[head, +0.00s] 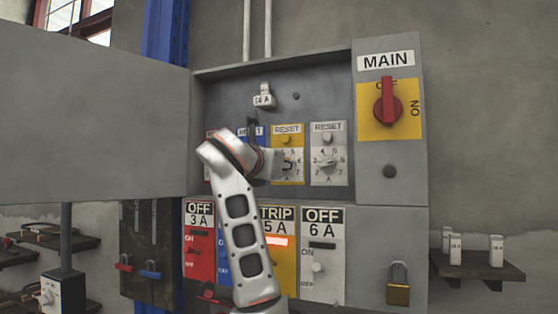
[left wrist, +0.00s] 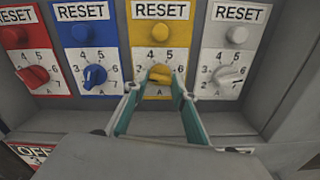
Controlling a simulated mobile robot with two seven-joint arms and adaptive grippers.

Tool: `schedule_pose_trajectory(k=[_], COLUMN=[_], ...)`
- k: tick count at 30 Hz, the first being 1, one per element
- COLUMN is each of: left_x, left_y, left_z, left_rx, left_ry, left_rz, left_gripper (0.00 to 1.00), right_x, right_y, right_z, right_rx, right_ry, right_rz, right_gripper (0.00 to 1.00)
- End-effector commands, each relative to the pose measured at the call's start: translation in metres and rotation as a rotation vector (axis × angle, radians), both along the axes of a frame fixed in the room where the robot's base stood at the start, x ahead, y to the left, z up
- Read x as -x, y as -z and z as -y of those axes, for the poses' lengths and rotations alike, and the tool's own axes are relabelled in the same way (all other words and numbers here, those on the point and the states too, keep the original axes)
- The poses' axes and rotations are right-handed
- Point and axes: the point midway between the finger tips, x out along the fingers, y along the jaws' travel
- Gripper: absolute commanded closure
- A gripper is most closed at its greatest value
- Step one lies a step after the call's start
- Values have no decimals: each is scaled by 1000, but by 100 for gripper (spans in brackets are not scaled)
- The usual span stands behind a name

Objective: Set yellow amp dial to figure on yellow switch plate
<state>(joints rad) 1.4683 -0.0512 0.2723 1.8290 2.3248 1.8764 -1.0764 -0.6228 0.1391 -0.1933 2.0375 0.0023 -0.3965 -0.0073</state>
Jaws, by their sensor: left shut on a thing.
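The yellow amp dial (left wrist: 160,72) sits on a white scale under a yellow RESET plate (left wrist: 160,33). My left gripper (left wrist: 160,84) is shut on the yellow dial, with one teal finger on each side of it. The figure the dial points to is hard to tell. In the head view the gripper (head: 286,163) reaches the dial from the left and covers much of it. The yellow switch plate (head: 285,254) below reads TRIP and 5 A, with a lit orange-white window; my arm hides its left part. My right gripper is not in view.
A white dial (left wrist: 228,75) stands to the right, blue (left wrist: 95,76) and red (left wrist: 35,75) dials to the left. The red MAIN handle (head: 388,99) points up on its yellow plate. The open cabinet door (head: 95,120) stands at left. A padlock (head: 398,285) hangs lower right.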

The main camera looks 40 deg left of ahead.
Motion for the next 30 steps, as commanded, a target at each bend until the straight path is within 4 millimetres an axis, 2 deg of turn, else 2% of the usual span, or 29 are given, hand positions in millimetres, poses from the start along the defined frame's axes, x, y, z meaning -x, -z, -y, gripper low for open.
schedule_pose_trajectory(k=[20,21,22,30], left_x=[0,0,0,0], left_y=[1,1,1,0], left_z=[0,0,0,0], left_rx=[-61,-61,-61,-60], left_ry=[0,0,0,0], left_rz=[-16,-16,-16,-14], left_gripper=[95,66,58,57], right_x=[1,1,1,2], right_y=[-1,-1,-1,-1], right_z=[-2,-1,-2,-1], right_rx=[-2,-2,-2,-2], right_ry=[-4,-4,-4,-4], right_rz=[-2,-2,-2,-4], right_gripper=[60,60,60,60])
